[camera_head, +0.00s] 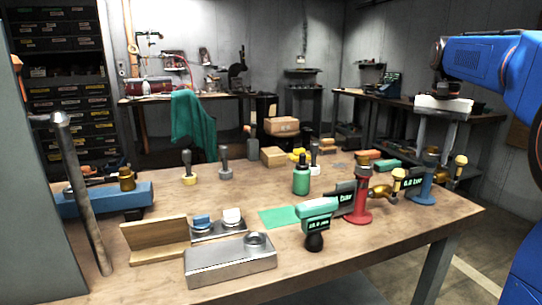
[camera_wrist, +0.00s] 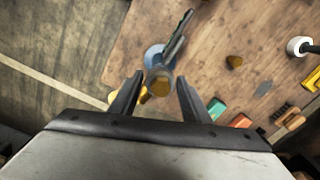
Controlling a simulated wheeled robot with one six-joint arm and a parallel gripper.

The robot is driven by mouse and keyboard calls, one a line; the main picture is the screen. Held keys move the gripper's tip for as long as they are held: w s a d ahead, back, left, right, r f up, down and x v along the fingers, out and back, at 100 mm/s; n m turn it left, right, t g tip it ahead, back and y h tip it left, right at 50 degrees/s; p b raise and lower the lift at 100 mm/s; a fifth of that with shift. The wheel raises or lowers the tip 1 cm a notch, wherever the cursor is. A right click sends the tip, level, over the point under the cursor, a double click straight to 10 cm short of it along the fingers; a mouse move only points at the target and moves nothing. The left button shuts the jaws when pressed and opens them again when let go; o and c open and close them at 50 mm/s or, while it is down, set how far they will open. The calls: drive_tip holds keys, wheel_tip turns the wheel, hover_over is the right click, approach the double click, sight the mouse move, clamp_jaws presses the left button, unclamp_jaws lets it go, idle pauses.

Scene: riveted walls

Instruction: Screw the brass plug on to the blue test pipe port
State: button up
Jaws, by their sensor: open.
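The blue test pipe (camera_head: 421,190) stands upright near the right end of the table, with a pressure display on its side. It also shows in the wrist view (camera_wrist: 153,57), seen from above. A round brass piece, seemingly the plug (camera_wrist: 160,87), is at the pipe's top; I cannot tell how far it is screwed on. My gripper (camera_head: 440,146) is above the pipe. In the wrist view, its dark fingers (camera_wrist: 160,86) are spread apart on either side of the brass piece, with gaps showing.
A red pipe (camera_head: 358,205) stands to the left. Another brass piece (camera_head: 380,191) is between the pipes. A green gauge (camera_head: 318,207), a green bottle (camera_head: 301,178) and a metal box (camera_head: 230,262) occupy the table. Floor (camera_wrist: 45,75) lies beyond its edge.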

drive_tip(key=n, duration=0.3)
drive_tip(key=shift+n, duration=0.4)
drive_tip(key=n, duration=0.3)
drive_tip(key=shift+n, duration=0.4)
drive_tip(key=shift+n, duration=0.4)
drive_tip(key=n, duration=0.4)
drive_tip(key=shift+n, duration=0.4)
drive_tip(key=n, duration=0.4)
